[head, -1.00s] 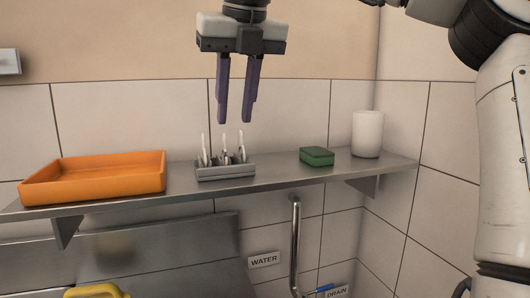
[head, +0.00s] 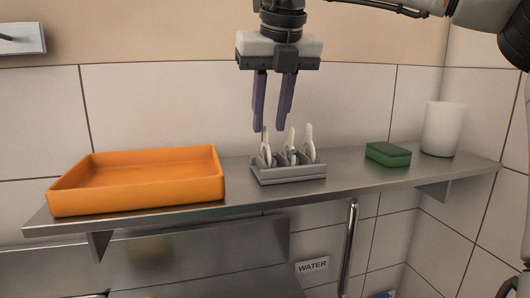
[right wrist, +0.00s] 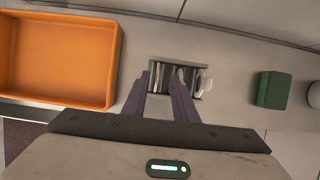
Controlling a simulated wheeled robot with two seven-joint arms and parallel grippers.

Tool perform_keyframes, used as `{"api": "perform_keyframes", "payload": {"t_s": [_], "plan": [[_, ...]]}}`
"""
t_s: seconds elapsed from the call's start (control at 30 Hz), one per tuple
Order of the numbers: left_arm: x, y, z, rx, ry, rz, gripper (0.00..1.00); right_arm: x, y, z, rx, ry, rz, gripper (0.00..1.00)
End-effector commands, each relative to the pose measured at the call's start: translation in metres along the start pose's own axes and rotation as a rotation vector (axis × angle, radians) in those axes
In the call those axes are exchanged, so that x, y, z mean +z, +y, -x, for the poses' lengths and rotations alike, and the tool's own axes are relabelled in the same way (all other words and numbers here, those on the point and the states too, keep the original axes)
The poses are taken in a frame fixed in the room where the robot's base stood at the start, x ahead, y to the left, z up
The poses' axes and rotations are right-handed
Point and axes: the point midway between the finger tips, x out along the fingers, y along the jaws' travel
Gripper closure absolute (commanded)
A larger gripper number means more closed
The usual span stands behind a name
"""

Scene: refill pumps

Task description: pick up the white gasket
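Several white gaskets, ring-shaped with upright tabs, stand in a small grey slotted rack (head: 290,175) on the metal shelf. One white gasket (head: 266,150) is at the rack's left, another (head: 309,148) at its right, with one or more between them. My right gripper (head: 270,131) points down above the rack's left and middle part, its purple fingers apart and empty. In the right wrist view, a white gasket (right wrist: 203,82) shows at the rack's right end, beside the right finger; the fingers partly cover the rack. My left gripper is out of view.
An orange tray (head: 75,203) sits on the shelf (head: 350,184) left of the rack. A green sponge (head: 388,154) and a white cup (head: 442,130) stand to the right. A tiled wall is close behind. A metal pipe (head: 350,245) runs below the shelf.

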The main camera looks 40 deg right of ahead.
Motion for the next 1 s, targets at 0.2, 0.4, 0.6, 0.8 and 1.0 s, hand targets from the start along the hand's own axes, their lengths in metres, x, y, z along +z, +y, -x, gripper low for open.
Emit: {"api": "perform_keyframes", "payload": {"t_s": [0.2, 0.4, 0.6, 0.8, 1.0], "plan": [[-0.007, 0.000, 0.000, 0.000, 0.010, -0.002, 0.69, -0.005, 0.004, -0.032, 0.001, 0.004, 0.001, 0.74], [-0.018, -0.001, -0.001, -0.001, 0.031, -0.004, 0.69, -0.005, 0.003, -0.048, 0.000, 0.000, -0.002, 0.74], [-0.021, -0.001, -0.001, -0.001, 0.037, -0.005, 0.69, -0.005, 0.003, -0.048, 0.001, 0.000, -0.002, 0.74], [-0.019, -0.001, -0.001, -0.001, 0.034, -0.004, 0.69, -0.005, 0.003, -0.048, 0.001, 0.000, -0.002, 1.00], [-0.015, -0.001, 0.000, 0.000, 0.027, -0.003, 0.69, -0.005, 0.003, -0.047, 0.000, 0.000, -0.001, 1.00]]}}
